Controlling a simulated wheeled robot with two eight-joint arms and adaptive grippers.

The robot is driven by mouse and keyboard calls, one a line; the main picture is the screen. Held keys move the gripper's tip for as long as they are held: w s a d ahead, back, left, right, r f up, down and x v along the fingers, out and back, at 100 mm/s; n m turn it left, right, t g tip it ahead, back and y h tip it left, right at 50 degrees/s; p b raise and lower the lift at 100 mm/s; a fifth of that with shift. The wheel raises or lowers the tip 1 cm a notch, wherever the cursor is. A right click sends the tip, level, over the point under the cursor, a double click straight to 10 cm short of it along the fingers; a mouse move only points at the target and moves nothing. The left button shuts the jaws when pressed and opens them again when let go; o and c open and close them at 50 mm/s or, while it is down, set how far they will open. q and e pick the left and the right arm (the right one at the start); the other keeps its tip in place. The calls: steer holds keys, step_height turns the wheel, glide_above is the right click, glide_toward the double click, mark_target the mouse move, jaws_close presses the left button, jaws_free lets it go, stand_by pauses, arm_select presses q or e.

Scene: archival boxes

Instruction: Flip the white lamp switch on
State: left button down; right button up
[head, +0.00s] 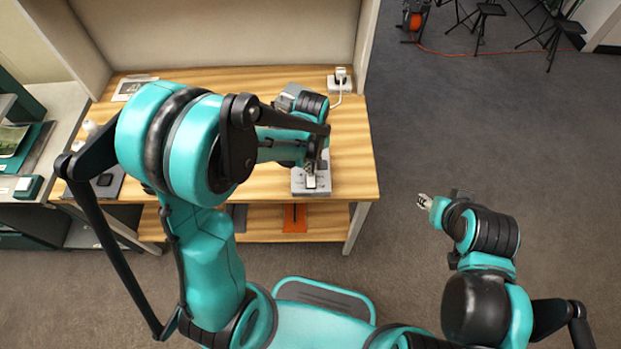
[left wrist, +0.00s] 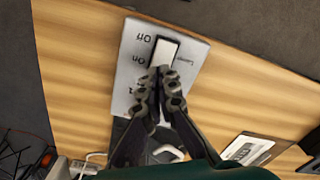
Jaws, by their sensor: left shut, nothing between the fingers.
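The white lamp switch (left wrist: 164,51) is a rocker in a dark frame on a light grey plate (left wrist: 188,66). Upside-down Off and On labels stand beside it. In the head view the switch (head: 311,182) sits on its plate (head: 325,184) near the front right of the wooden desk. My left gripper (left wrist: 161,76) is shut and empty, its fingertips at the rocker's lower end in the left wrist view; I cannot tell whether they touch. In the head view my left gripper (head: 314,166) is partly hidden by its arm. My right gripper (head: 424,201) hangs off the desk's right side, too small to read.
A white socket block (head: 340,84) with a plug and cable stands at the desk's back right. A paper (head: 133,87) lies at the back left and a dark flat item (head: 104,181) at the front left. Open floor (head: 440,120) lies to the right.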

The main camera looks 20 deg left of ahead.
arm_select(q)
steer(key=shift+f+b, duration=0.95)
steer(key=shift+f, duration=0.1)
stand_by(0.9)
steer(key=shift+r, duration=0.15)
steer(key=shift+r+p, duration=2.75)
steer(key=shift+r, duration=0.7)
steer(key=shift+f, duration=0.1)
